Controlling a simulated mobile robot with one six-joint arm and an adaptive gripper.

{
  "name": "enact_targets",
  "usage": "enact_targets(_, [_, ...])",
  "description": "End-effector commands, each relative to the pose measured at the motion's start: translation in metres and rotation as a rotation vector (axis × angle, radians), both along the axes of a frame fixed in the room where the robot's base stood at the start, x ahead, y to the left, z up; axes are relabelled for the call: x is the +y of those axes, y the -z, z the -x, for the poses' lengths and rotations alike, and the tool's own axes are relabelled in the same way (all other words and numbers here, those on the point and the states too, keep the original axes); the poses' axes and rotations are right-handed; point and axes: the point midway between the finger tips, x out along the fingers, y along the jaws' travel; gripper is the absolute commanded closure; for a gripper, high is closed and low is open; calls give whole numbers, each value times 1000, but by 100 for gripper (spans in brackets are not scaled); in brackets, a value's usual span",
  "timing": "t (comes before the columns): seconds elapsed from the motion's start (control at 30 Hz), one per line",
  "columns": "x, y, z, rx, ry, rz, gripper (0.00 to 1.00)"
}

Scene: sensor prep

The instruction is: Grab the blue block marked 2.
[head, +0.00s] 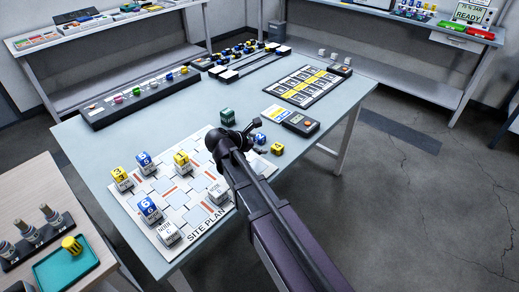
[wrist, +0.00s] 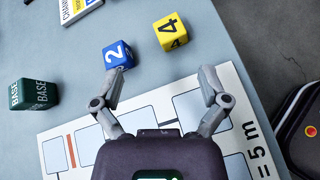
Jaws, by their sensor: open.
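The blue block marked 2 (wrist: 117,54) lies on the table just beyond the tip of my left finger in the wrist view. In the head view the blue block (head: 260,138) shows just right of my gripper (head: 250,130), partly hidden by it. My gripper (wrist: 163,73) is open, with nothing between its fingers. The block is ahead of the left finger, off to the left of the middle of the gap. Whether the fingertip touches it, I cannot tell.
A yellow block marked 4 (wrist: 171,32) sits close right of the blue one. A green BASE block (wrist: 35,94) stands to the left. The site plan board (head: 178,215) holds several blocks. A handheld meter (head: 300,124) lies beyond. Bare table surrounds the blue block's far side.

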Motion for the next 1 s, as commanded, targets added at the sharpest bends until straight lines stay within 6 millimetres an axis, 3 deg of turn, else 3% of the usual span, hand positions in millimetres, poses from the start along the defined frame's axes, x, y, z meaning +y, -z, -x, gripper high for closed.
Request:
enact_targets(0.03, [19, 11, -4, 6, -57, 58, 6])
enact_targets(0.1, [36, 11, -7, 17, -123, 138, 6])
enact_targets(0.3, [67, 9, -8, 35, -230, 281, 6])
enact_targets(0.77, [71, 7, -9, 38, -248, 309, 6])
enact_targets(1.0, [62, 15, -20, 38, -246, 307, 6])
